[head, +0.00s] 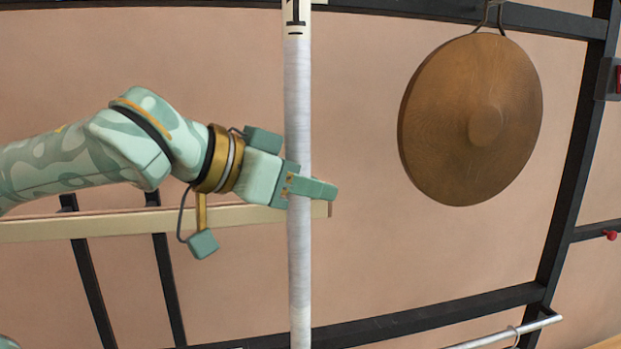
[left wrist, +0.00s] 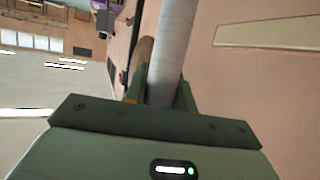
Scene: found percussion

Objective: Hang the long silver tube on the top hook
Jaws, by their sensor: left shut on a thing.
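The long silver tube (head: 299,100) hangs or stands nearly upright in the middle of the head view, running out past the bottom edge. My left gripper (head: 310,188) is shut around the tube at about mid-picture height. In the left wrist view the tube (left wrist: 174,45) passes between the fingers (left wrist: 162,95). At the top edge of the head view a pale piece with a black mark (head: 296,14) meets the tube's upper end. I cannot make out the top hook or whether the tube is on it. My right gripper is not in view.
A round bronze gong (head: 470,120) hangs from the dark frame (head: 567,160) to the right. A pale wooden bar (head: 80,228) runs behind my left arm. Another silver tube (head: 505,336) slants at the lower right. The wall between tube and gong is clear.

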